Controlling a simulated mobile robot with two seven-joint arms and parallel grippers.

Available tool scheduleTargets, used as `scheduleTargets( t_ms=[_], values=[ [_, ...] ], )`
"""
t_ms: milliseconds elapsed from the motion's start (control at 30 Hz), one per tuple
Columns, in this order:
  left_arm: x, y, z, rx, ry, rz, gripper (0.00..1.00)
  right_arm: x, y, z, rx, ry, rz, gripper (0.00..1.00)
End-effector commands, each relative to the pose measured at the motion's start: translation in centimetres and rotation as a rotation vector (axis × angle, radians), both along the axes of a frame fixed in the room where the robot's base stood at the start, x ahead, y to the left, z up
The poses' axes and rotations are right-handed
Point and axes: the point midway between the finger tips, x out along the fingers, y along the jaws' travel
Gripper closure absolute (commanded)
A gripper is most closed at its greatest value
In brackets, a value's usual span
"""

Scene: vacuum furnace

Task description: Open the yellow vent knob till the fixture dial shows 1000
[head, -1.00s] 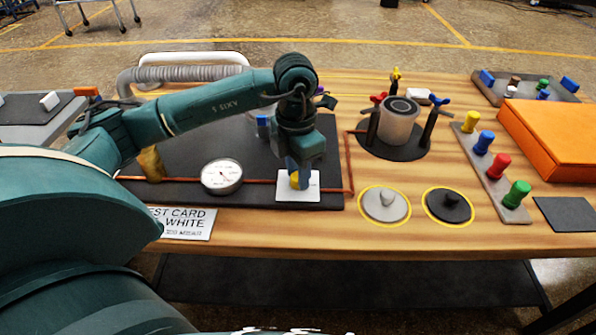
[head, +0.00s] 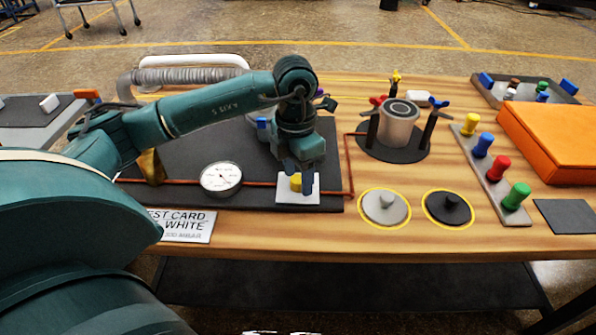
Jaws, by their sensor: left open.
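The yellow vent knob (head: 295,183) sits on a white square plate (head: 284,198) at the front edge of the dark panel. My left gripper (head: 298,178) points down over it, open, its fingers apart on either side of the knob. I cannot tell whether a finger touches it. The round white fixture dial (head: 221,177) is left of the knob, joined by a copper pipe (head: 260,183). Its needle and numbers are too small to read surely. My right gripper is not in view.
A printed test card (head: 182,225) lies at the front left. A metal cylinder (head: 398,124) with coloured clamps stands right of the panel. Grey (head: 384,208) and black (head: 448,209) knobbed discs lie in front. Coloured pegs (head: 482,144) and an orange box (head: 550,140) are at right.

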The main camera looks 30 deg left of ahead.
Motion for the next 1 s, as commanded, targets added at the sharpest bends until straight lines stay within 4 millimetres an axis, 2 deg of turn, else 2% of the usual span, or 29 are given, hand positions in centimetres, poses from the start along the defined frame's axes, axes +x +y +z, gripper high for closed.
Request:
scheduleTargets(
  t_ms=[167, 500, 633, 800, 1000],
  values=[
    [0.1, 0.1, 1.8, -0.001, -0.005, 0.001, 0.50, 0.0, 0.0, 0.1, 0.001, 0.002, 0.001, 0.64],
    [0.3, 0.3, 9.3, -0.002, -0.006, 0.000, 0.50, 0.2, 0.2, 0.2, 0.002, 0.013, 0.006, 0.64],
    [0.3, 0.5, 11.5, -0.001, -0.004, 0.000, 0.50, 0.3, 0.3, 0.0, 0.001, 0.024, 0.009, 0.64],
    [0.3, 0.5, 12.9, -0.001, -0.002, -0.001, 0.50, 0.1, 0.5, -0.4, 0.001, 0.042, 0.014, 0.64],
    [0.3, 0.6, 13.2, 0.000, -0.001, 0.000, 0.50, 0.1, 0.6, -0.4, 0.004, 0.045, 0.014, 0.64]
  ],
)
